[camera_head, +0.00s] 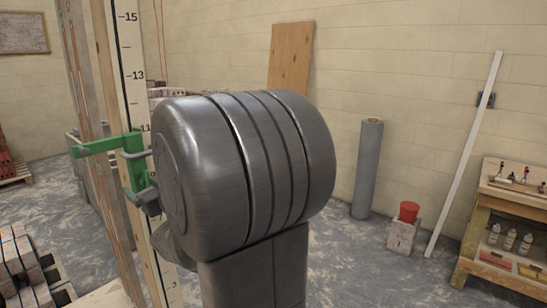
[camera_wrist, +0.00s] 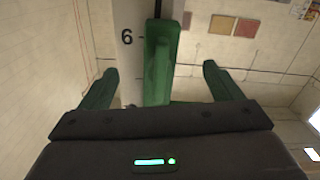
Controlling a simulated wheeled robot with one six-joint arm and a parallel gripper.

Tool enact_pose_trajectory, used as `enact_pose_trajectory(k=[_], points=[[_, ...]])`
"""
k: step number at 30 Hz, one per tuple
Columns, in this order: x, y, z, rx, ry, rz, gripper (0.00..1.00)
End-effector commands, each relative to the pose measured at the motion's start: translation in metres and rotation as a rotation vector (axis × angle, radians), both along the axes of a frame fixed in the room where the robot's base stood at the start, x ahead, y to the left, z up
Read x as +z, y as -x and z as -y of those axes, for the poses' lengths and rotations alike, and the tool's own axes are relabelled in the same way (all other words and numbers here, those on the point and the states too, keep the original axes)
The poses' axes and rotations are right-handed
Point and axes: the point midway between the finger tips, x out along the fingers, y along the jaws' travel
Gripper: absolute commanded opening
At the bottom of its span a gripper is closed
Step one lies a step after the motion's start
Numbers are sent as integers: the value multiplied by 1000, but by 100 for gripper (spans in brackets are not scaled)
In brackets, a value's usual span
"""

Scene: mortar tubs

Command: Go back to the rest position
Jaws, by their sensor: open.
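My gripper (camera_wrist: 159,68) is open in the wrist view, with a green finger on each side. A green bracket (camera_wrist: 161,45) stands between the fingers, with visible gaps on both sides. I cannot tell there which green parts are bracket and which are fingers. My large grey arm joint fills the middle of the head view and hides most of my gripper.
Bricks (camera_head: 18,250) lie stacked at the lower left. A grey roll (camera_head: 368,168), a red bucket (camera_head: 409,211) on a block, a leaning white strip (camera_head: 465,150) and a wooden workbench (camera_head: 515,210) stand at the right. Floor (camera_head: 350,265) is clear before them.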

Motion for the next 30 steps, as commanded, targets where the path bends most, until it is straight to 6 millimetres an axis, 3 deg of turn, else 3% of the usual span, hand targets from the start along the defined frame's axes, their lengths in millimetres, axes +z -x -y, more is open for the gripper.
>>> enact_pose_trajectory(k=[22,30], points=[[-1,0,1,-1,-63,-79,85],[-16,5,15,-35,-32,-132,85]])
